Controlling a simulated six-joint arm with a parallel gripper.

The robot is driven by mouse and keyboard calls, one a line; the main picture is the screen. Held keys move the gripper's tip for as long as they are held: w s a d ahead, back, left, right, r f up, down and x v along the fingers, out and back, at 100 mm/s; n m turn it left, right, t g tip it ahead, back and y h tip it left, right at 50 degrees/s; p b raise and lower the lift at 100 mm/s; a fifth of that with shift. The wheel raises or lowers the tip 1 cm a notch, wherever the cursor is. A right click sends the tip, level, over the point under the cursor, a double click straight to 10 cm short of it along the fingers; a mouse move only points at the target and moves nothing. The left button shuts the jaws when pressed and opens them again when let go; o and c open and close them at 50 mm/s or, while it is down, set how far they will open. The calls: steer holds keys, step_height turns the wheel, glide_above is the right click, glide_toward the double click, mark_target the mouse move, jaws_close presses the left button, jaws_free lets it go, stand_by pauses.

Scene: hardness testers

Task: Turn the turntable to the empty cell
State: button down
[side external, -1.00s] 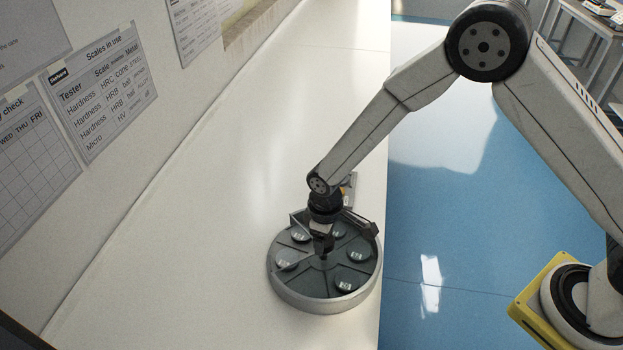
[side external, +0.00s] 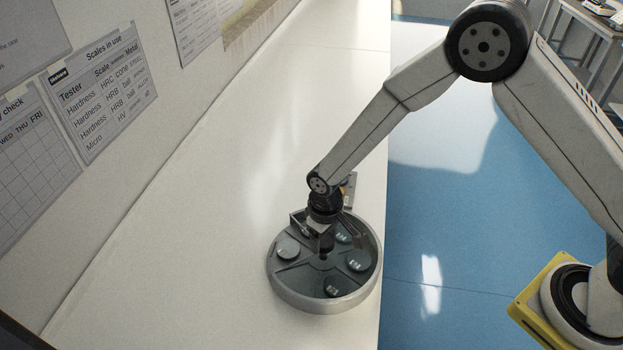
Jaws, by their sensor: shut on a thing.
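The turntable (side external: 318,302) is a round dark tray with a pale grey rim, split by raised ribs into wedge cells. Pale round discs lie in several cells, such as a disc at the left (side external: 288,248), one at the right (side external: 358,261) and one at the front (side external: 331,287). The front-left cell (side external: 296,276) looks empty. My gripper (side external: 325,246) points down over the turntable's middle, shut on what appears to be its central knob. The jaws hide most of the knob. My wrist partly hides the back cells.
The turntable stands near the right edge of a long white bench (side external: 190,250). A wall with paper charts (side external: 100,92) runs along the left. Blue floor (side external: 450,240) lies beyond the bench edge.

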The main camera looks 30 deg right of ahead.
mark_target(325, 239)
jaws_free()
stand_by(0.3)
steer(key=shift+r, duration=3.9)
steer(key=shift+d, duration=0.1)
steer(key=s+d+r+m+t, duration=0.1)
steer(key=s+d+r, duration=0.3)
steer(key=s+d, duration=0.2)
steer(key=s+d+r+m+t, duration=0.1)
steer(key=s+d+r+m, duration=0.1)
steer(key=s+d, duration=0.5)
steer(key=d+r, duration=0.1)
steer(key=d, duration=0.2)
steer(key=shift+d+r+t, duration=0.3)
steer(key=shift+d+r, duration=0.05)
steer(key=shift+d, duration=0.05)
